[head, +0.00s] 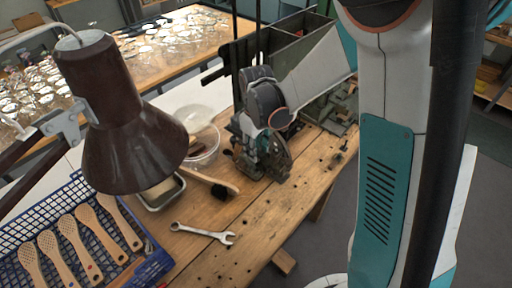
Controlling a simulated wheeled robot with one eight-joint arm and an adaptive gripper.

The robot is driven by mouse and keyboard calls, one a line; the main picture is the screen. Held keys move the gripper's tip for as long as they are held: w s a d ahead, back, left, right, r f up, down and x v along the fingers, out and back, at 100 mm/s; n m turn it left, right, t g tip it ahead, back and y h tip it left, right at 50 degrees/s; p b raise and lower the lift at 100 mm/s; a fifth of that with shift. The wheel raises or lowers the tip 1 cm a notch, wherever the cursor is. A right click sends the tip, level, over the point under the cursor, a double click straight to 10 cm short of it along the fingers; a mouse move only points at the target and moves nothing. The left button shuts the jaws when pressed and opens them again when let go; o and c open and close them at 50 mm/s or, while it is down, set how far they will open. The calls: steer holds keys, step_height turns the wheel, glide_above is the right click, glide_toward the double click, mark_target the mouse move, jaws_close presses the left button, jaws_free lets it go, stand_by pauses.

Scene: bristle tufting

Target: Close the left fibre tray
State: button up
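My arm reaches down from the upper right, and my gripper (262,158) is low over the wooden bench, among dark metal parts. Its fingers blend into these parts, so I cannot tell whether they are open or touching anything. A dark grey-green open box with compartments (291,57) stands at the back of the bench, partly behind my arm. It may hold the fibre trays, but I cannot make out a left tray or whether one is open. A greenish metal fixture (340,112) stands right of my gripper, partly hidden by my arm.
A brown lamp (122,120) hangs at front left over a blue crate (158,262) of wooden brush handles (95,232). A clear tub (204,150), a brush (212,184) and a wrench (203,232) lie left of my gripper. The front right bench is mostly clear.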

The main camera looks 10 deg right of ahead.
steer(key=shift+r, duration=0.15)
step_height(320, 180, up, 12)
stand_by(0.5)
steer(key=shift+a+n, duration=0.15)
steer(key=shift+n, duration=0.15)
steer(key=c, duration=0.8)
steer(key=s+a+n+p, duration=0.1)
steer(key=n, duration=0.2)
steer(key=s+a+f+n+p, duration=0.1)
steer(key=a+n, duration=0.1)
steer(key=n, duration=0.1)
steer(key=s+a+n+h+p, duration=0.1)
steer(key=a+n, duration=0.1)
steer(key=n, duration=0.1)
steer(key=shift+a+f+t, duration=0.1)
steer(key=shift+f+t, duration=0.15)
steer(key=shift+t, duration=0.05)
jaws_close()
steer(key=shift+s+a+f+n+t+h+p, duration=0.6)
steer(key=shift+s+a+f+n, duration=0.75)
steer(key=shift+n, duration=2.85)
steer(key=w+d+f+b, duration=0.3)
steer(key=d+f+b, duration=0.1)
steer(key=f, duration=0.4)
steer(key=shift+w+d+b, duration=0.15)
steer(key=shift+d+b, duration=0.15)
steer(key=shift+b, duration=0.35)
